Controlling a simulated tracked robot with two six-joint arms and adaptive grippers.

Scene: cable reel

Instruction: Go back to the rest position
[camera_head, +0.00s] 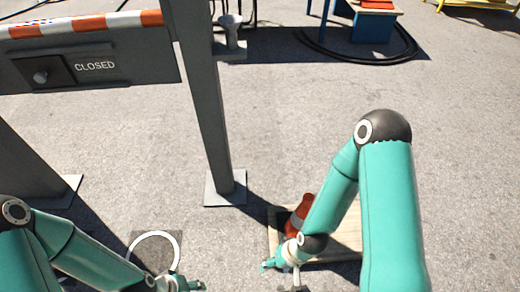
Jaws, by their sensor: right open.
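My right gripper (280,271) is open, low at the bottom middle of the head view, over the left part of a wooden board (346,236). A red-brown object (302,211) with a grey band stands just behind the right gripper, partly hidden by my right arm. My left gripper (186,284) is at the bottom edge, partly cut off, so its jaws cannot be made out. A pale ring (157,234) arches up just behind the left gripper over a dark square patch (140,253). I cannot tell if they touch.
A grey post (209,120) on a base plate rises in front, between the arms. It bears a sign panel reading "CLOSED" (95,66) with an orange-white striped bar (85,24). A blue stand (372,27) with black cable (325,52) is behind. Open pavement lies between.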

